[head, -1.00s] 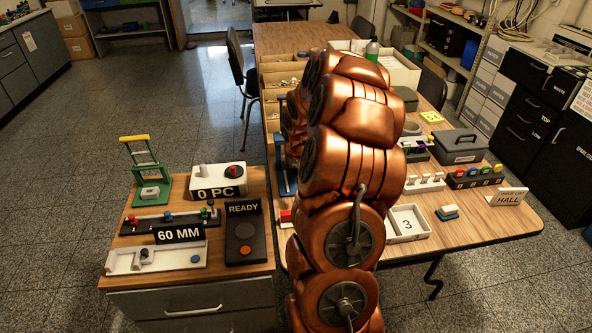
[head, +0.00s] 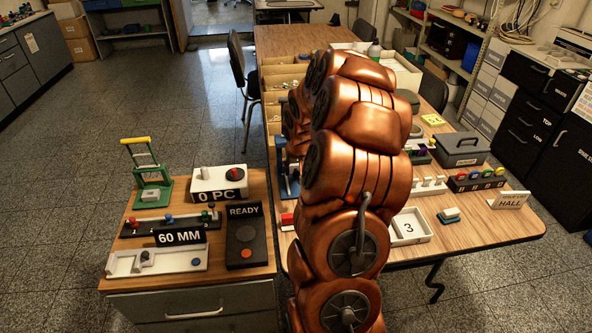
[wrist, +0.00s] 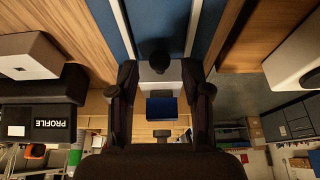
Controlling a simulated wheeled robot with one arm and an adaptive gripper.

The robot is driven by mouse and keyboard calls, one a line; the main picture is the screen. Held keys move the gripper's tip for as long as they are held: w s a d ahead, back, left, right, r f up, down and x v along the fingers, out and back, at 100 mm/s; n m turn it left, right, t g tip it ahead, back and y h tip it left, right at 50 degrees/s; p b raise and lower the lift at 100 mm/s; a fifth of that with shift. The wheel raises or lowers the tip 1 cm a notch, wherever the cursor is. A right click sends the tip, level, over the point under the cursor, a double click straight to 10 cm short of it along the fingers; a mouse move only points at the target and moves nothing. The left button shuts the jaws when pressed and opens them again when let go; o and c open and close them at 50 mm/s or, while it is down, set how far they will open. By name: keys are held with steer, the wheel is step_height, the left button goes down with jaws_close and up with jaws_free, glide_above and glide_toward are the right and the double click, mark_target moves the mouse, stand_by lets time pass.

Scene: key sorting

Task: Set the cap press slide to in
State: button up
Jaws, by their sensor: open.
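A blue device (head: 287,178), which looks like the cap press, stands on the long table and is partly hidden behind my arm in the head view. In the wrist view its blue base (wrist: 161,20) runs up the picture, with a black round knob (wrist: 159,61) on a pale grey part (wrist: 172,71). My gripper (wrist: 161,74) is open, with one dark finger on each side of the knob and gaps between. I cannot tell how far the slide is in. My gripper is hidden by my arm in the head view.
On the side cabinet stand a green press with a yellow handle (head: 140,140), a "60 MM" fixture (head: 180,236) and a "READY" box (head: 244,236). A white box (wrist: 28,55) and a "PROFILE" sign (wrist: 49,123) show in the wrist view. Bare wood (wrist: 85,40) lies beside the base.

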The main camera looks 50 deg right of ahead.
steer(key=v, duration=1)
steer(key=shift+r, duration=0.2)
steer(key=shift+a, duration=0.1)
